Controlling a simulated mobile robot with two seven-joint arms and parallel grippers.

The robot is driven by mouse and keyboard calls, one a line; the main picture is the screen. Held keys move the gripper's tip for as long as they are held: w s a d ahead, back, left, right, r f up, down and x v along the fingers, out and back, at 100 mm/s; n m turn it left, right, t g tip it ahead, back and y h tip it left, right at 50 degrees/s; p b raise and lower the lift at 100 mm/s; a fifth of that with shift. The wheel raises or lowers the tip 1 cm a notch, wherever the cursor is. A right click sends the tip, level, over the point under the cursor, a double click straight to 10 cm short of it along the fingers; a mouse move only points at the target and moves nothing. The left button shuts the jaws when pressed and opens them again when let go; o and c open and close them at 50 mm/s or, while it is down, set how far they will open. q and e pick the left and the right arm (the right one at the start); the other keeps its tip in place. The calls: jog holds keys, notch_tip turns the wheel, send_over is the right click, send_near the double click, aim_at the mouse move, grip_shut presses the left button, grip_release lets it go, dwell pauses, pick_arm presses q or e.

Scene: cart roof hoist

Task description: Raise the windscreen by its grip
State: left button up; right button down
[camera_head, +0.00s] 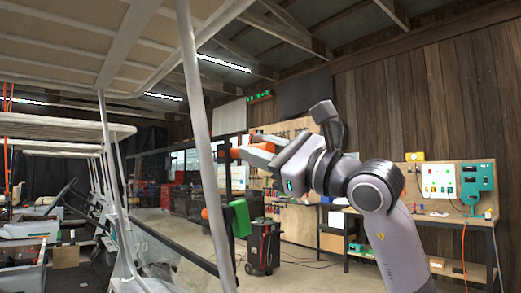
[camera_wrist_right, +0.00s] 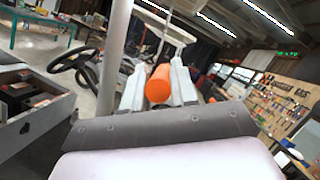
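The windscreen's dark frame (camera_head: 231,190) stands behind the pale roof post in the head view. Its top bar runs left from near my right gripper. My right gripper (camera_head: 243,152) is at the frame's upper right corner, by the orange grip. In the right wrist view an orange cylindrical grip (camera_wrist_right: 158,84) lies between the two pale fingers of my right gripper (camera_wrist_right: 158,78), which appear closed against its sides. Most of the grip's length is hidden. My left gripper is not in view.
A green block (camera_head: 239,218) and an orange knob (camera_head: 205,213) sit low by the frame. The cart roof (camera_head: 120,45) hangs above, its post (camera_head: 199,130) close in front. A workbench (camera_head: 460,215) with chargers stands right; a black wheeled unit (camera_head: 263,245) stands behind.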

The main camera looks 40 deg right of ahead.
jog(key=shift+a+n, duration=0.25)
jog(key=shift+n, duration=0.05)
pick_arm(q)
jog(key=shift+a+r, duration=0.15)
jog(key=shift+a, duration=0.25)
pick_arm(e)
jog(key=a, duration=0.1)
jog(key=a+n, duration=0.1)
jog(key=a, duration=0.1)
jog(key=shift+s+a+f+n+g+y, duration=0.1)
jog(key=shift+f+n+g+y, duration=0.2)
jog(key=shift+n+g, duration=0.1)
jog(key=c, duration=1)
grip_release()
jog(key=shift+o, duration=0.2)
jog(key=shift+s, duration=0.1)
